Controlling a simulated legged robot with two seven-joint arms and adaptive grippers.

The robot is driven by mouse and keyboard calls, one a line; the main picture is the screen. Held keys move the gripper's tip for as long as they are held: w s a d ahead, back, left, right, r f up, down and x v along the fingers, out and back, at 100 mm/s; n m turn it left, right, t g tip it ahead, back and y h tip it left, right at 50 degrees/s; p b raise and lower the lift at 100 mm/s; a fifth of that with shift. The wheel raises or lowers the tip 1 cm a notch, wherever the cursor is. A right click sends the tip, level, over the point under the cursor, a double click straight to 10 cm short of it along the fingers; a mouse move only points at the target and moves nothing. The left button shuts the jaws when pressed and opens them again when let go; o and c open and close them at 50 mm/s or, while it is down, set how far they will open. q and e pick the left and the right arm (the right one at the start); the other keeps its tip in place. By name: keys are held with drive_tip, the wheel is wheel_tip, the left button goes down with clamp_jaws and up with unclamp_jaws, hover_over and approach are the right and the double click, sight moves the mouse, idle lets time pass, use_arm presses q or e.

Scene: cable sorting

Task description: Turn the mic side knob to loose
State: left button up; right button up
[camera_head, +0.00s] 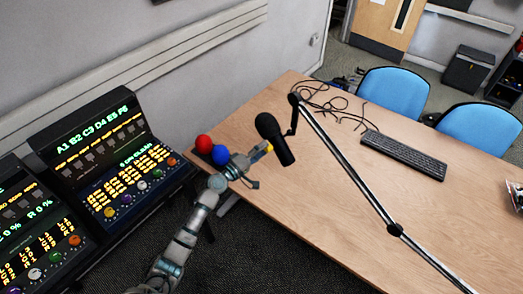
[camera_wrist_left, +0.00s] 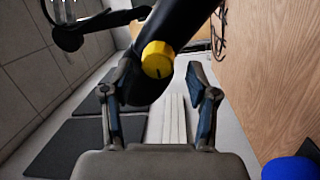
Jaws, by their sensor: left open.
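The black microphone (camera_head: 276,141) hangs tilted at the end of a jointed boom arm (camera_head: 348,169) over the table. Its yellow side knob shows small in the head view (camera_head: 268,147) and large in the left wrist view (camera_wrist_left: 157,60), with a dark mark on its face. My left gripper (camera_head: 252,159) is close to the knob from the lower left. In the wrist view its two fingers (camera_wrist_left: 158,98) are spread, empty, with the knob ahead of them and slightly above the midline between them. I cannot tell any contact. My right gripper is not in view.
A red ball (camera_head: 204,144) and a blue ball (camera_head: 221,156) sit by the table's left edge, beside my left gripper. Control consoles (camera_head: 110,150) stand at left. A keyboard (camera_head: 404,154) and loose cables (camera_head: 335,98) lie on the wooden table (camera_head: 315,215). Blue chairs (camera_head: 393,92) stand behind.

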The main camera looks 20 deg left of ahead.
use_arm(q)
drive_tip(key=shift+s, duration=0.1)
drive_tip(key=v, duration=1.2)
wheel_tip(320, 180, down, 21)
drive_tip(key=s+a+m+g+y, duration=0.1)
drive_tip(key=s+g+y, duration=0.2)
drive_tip(key=y, duration=0.1)
drive_tip(key=s+f+m+g+y, duration=0.1)
drive_tip(key=s+f+m+g, duration=0.1)
drive_tip(key=s+f, duration=0.5)
drive_tip(key=s+f+m+g+y, duration=0.1)
drive_tip(key=s+f+g, duration=0.2)
drive_tip(key=f, duration=0.9)
drive_tip(key=s+d+f+m+g+y, duration=0.1)
drive_tip(key=s+f+m+g, duration=0.1)
drive_tip(key=s+f, duration=0.4)
drive_tip(key=s+d+f+m+g+y, duration=0.1)
drive_tip(key=s+f, duration=0.5)
drive_tip(key=s, duration=0.8)
drive_tip(key=s+d+f+m+g+y, duration=0.1)
drive_tip(key=s+d+f+m+g, duration=0.2)
drive_tip(key=s, duration=0.7)
wheel_tip(320, 180, down, 3)
drive_tip(key=shift+s+f+m+g, duration=0.15)
drive_tip(key=shift+s+m+g, duration=0.3)
drive_tip(key=shift+m, duration=0.55)
